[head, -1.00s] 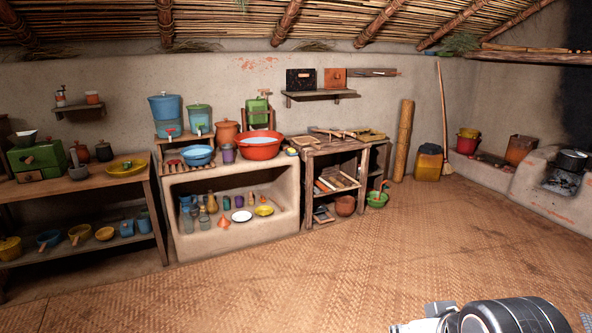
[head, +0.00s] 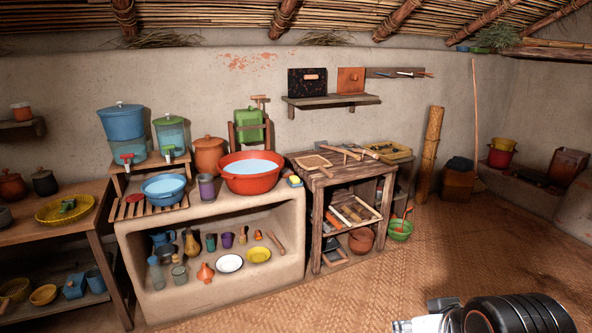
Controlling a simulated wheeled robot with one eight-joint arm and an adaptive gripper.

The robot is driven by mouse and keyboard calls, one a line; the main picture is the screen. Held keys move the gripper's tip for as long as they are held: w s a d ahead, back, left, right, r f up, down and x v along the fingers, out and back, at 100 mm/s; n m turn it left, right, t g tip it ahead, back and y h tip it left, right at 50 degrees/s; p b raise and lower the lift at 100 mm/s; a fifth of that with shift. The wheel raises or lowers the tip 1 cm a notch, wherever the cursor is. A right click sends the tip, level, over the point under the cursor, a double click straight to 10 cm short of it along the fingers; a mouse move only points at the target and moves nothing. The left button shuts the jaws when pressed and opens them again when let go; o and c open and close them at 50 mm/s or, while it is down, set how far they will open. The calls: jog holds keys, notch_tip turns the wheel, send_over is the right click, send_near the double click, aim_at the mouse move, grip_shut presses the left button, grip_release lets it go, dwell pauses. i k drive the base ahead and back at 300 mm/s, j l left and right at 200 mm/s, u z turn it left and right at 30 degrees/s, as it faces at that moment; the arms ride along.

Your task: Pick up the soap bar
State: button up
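I cannot pick out the soap bar for certain. A small yellow and blue block (head: 295,181) lies on the clay counter, just right of the red basin (head: 252,184); it may be a soap or a sponge. A small reddish item (head: 135,198) lies on the slatted wooden rack (head: 150,208) left of the blue basin (head: 164,190), too small to name. Part of my arm shows at the bottom right. My gripper's fingers are not in view.
The clay counter (head: 292,232) has a niche with several vessels. A wooden worktable (head: 318,180) with tools stands to its right, and a table (head: 85,215) to its left. A green bowl (head: 400,230) sits on the floor. The woven floor (head: 345,295) in front is clear.

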aim_at(294, 179)
jog(key=i, duration=2.25)
jog(key=i+z, duration=0.1)
jog(key=i, duration=0.6)
jog(key=i+j+z, duration=0.1)
jog(key=i, duration=0.6)
jog(key=j, duration=0.05)
